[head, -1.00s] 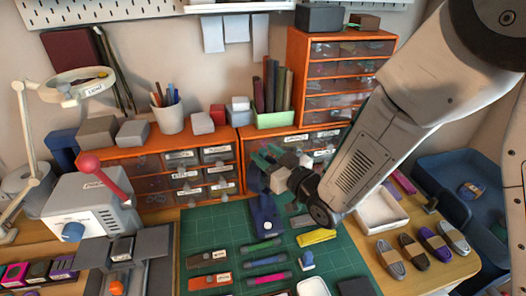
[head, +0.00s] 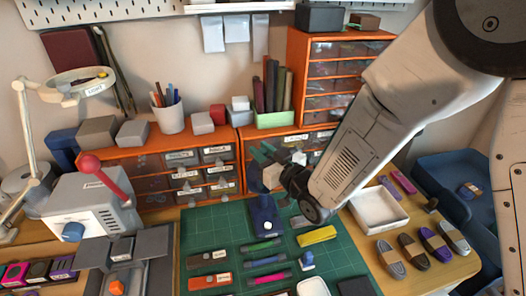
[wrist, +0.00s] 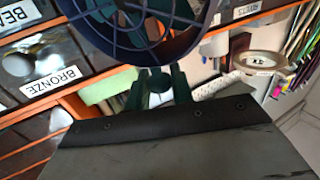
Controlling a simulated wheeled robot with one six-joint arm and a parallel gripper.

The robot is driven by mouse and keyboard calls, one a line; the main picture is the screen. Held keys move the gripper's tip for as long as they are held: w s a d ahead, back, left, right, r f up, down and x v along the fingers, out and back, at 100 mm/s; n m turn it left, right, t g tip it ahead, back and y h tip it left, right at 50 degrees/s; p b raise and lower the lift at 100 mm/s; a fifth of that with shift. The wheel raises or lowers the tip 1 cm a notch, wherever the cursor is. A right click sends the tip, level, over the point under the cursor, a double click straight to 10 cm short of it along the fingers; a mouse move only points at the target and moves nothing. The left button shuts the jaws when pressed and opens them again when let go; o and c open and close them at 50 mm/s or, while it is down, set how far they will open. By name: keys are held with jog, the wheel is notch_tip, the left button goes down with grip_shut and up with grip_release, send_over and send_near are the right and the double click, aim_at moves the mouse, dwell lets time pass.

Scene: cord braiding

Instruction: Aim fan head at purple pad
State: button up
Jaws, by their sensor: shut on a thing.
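The fan has a dark blue base and stem (head: 264,218) standing on the green mat. Its round blue grille head shows at the top of the wrist view (wrist: 140,25), cut off by the frame edge; in the head view it is mostly hidden by my gripper. My gripper (head: 268,157) has its dark green fingers shut on part of the fan head; they also show in the wrist view (wrist: 157,92). A purple pad-like piece (head: 62,268) lies at the lower left, beside pink and dark ones. I cannot tell for sure that it is the purple pad.
Orange drawer cabinets (head: 345,80) stand close behind my gripper. A grey machine with a red-knobbed lever (head: 90,205) is on the left. A white tray (head: 378,225) and several cord bundles lie at right. Pens and a yellow piece (head: 316,236) lie on the mat.

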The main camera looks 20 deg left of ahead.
jog(key=m+t+h, duration=0.5)
jog(key=h, duration=0.1)
jog(key=shift+s+a, duration=0.1)
jog(key=shift+a, duration=0.05)
jog(key=m+t+h, duration=0.1)
jog(key=m+h, duration=0.2)
jog(key=h, duration=0.1)
jog(key=m+t+h, duration=0.1)
jog(key=m+h, duration=0.1)
jog(key=h, duration=0.2)
jog(key=shift+m+t, duration=0.3)
jog(key=shift+m, duration=0.1)
jog(key=shift+h, duration=0.4)
jog(key=o, duration=0.9)
jog(key=s, duration=0.7)
jog(key=shift+s, duration=0.25)
